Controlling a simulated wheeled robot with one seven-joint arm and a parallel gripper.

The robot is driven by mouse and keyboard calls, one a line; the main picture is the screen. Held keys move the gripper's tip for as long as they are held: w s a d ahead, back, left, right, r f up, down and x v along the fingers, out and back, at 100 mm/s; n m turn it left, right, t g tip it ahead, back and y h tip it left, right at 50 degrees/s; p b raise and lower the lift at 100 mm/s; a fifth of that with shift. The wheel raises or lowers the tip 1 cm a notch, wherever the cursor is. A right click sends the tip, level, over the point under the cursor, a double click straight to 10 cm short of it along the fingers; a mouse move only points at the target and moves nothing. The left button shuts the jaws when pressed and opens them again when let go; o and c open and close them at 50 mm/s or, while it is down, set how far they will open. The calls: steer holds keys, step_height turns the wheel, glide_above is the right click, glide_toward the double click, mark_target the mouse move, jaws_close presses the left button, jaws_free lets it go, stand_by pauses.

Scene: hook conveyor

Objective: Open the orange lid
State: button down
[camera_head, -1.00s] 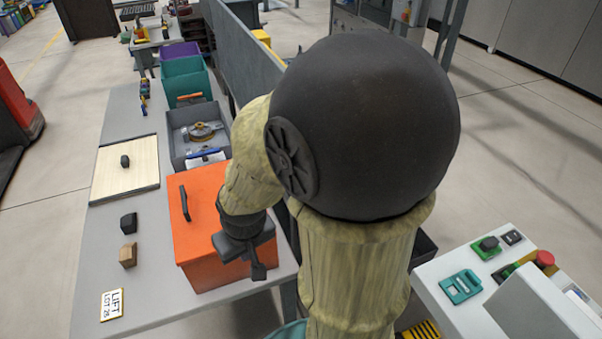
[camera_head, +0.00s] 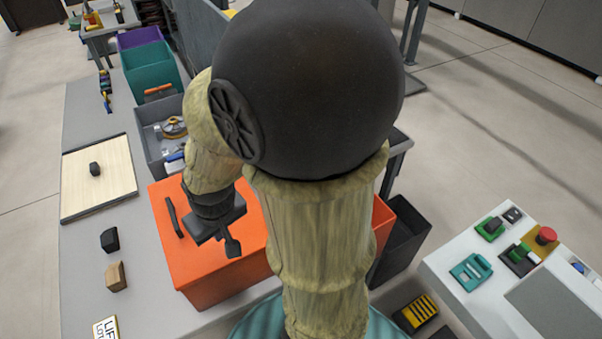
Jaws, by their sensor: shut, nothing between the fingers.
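The orange lid (camera_head: 186,258) lies flat on top of an orange box (camera_head: 222,285) on the grey table. A dark bar handle (camera_head: 174,217) stands on the lid near its left edge. My gripper (camera_head: 231,245) is shut and empty. It is over the lid, to the right of the handle and apart from it in the picture; its height above the lid is hard to tell.
A grey bin with tools (camera_head: 147,143) stands behind the orange box, with a teal bin (camera_head: 150,70) farther back. A wooden board with a black knob (camera_head: 97,185), a black block (camera_head: 110,240) and a brown block (camera_head: 116,276) lie left. A control console (camera_head: 460,240) stands right.

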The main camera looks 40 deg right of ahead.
steer(key=w+d+r+m+g+h+p, duration=0.1)
steer(key=w+d+g+h+p, duration=0.1)
steer(key=d, duration=0.7)
steer(key=w+d+r+m+g+h+p, duration=0.1)
steer(key=w+d+r+h+p, duration=0.1)
steer(key=d, duration=0.7)
steer(key=shift+w+d+m+g+h+p, duration=0.4)
steer(key=shift+h+p, duration=0.1)
steer(key=shift+p, duration=0.15)
steer(key=shift+f, duration=0.1)
